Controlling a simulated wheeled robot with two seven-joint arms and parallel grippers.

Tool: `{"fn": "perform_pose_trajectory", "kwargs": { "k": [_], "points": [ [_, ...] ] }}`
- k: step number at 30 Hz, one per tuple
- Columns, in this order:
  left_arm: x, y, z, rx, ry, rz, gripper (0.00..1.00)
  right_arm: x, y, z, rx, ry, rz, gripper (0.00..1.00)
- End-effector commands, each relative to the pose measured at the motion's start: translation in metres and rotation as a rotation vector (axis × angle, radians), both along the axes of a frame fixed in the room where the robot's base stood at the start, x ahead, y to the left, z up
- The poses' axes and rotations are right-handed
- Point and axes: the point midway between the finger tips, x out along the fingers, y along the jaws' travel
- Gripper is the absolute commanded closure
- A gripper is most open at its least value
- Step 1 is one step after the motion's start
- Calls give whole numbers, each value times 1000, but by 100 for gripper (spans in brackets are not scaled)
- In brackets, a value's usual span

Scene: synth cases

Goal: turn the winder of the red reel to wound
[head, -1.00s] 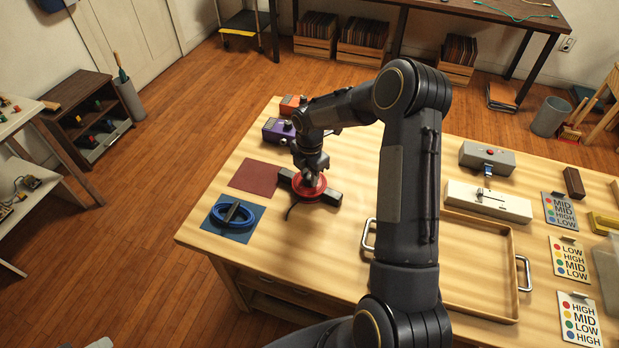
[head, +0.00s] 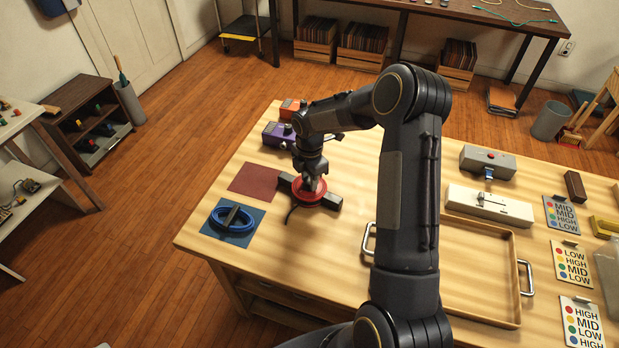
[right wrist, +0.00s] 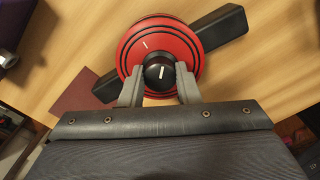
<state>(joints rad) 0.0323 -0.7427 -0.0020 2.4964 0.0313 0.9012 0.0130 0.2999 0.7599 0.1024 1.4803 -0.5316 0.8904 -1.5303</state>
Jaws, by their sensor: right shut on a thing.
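The red reel (head: 312,194) lies on the wooden table on a dark bar-shaped base (head: 334,203). In the right wrist view the red reel (right wrist: 190,42) shows black rings and a white mark on its upper left. Its black winder knob (right wrist: 160,72) sits at the centre with a white line pointing nearly straight up in the picture. My right gripper (right wrist: 159,84) is shut on the knob, one finger on each side. In the head view my right gripper (head: 313,182) stands over the reel and hides the knob. My left gripper is not in view.
A blue reel (head: 232,222) on a blue mat lies to the left, beside a dark red mat (head: 254,181). A purple box (head: 279,135) and an orange box (head: 291,109) stand behind. A wooden tray (head: 470,318) with metal handles lies to the right.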

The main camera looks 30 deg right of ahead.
Motion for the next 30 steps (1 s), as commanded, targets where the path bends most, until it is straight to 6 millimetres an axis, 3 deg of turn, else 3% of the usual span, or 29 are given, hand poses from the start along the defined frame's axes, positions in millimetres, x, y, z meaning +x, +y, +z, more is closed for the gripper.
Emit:
{"fn": "perform_pose_trajectory", "kwargs": {
  "k": [13,14,18,26,30],
  "points": [
    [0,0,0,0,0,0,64,0,0,1,0,-1,0,93],
    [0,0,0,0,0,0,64,0,0,1,0,-1,0,68],
    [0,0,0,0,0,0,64,0,0,1,0,-1,0,50],
    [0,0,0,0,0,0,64,0,0,1,0,-1,0,48],
    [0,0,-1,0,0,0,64,1,0,10,-1,-4,0,48]
  ]
}}
